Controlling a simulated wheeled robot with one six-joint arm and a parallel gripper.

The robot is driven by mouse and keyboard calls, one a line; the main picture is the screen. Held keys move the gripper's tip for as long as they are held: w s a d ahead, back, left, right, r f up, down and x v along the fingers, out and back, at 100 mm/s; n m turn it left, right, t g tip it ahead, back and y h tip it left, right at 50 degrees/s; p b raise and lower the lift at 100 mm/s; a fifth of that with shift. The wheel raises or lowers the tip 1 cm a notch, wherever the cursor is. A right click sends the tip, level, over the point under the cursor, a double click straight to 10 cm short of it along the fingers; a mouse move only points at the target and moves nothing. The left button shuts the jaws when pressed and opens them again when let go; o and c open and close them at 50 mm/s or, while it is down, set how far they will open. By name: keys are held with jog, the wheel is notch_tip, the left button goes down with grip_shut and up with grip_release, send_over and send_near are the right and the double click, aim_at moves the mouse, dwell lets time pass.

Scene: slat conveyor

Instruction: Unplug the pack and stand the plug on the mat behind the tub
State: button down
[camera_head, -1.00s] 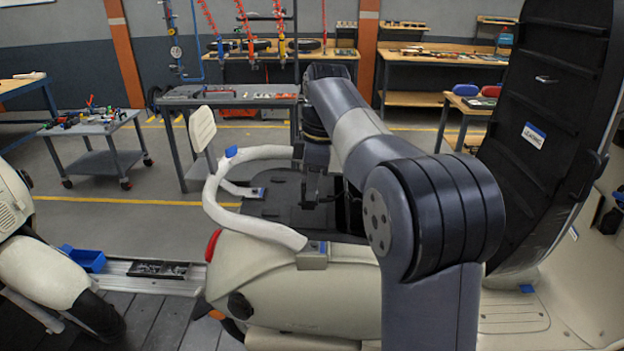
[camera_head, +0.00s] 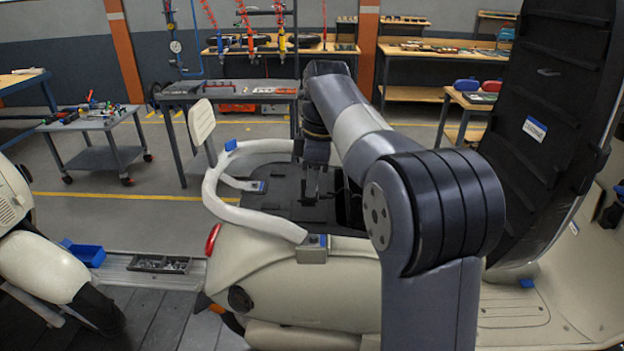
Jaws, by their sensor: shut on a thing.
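My gripper (camera_head: 311,194) points down over the rear of the cream scooter (camera_head: 290,277), low above the dark mat (camera_head: 282,211). It is shut on a small dark thing, which I take to be the plug; its shape is lost against the dark mat and jaws. The open tub (camera_head: 347,208) lies just right of the gripper, partly hidden by my arm. The pack inside it cannot be made out. I cannot tell whether the held plug touches the mat.
A pale grab rail (camera_head: 222,205) curves around the mat's left side. The raised dark seat (camera_head: 553,120) stands at the right. Another scooter (camera_head: 38,262) stands at left.

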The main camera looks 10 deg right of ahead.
jog(key=shift+f+b, duration=0.45)
jog(key=shift+f, duration=0.45)
jog(key=c, duration=1.2)
grip_release()
jog(key=shift+o, duration=0.2)
notch_tip(320, 180, up, 11)
jog(key=d+p, duration=0.1)
jog(key=shift+s+d, duration=0.15)
jog(key=shift+f, duration=0.2)
jog(key=f, duration=0.3)
jog(key=a+f, duration=0.1)
jog(key=f, duration=0.3)
jog(key=f+b, duration=0.1)
jog(key=f, duration=0.2)
jog(key=shift+a+f, duration=0.15)
jog(key=shift+f, duration=0.15)
jog(key=shift+r, duration=0.25)
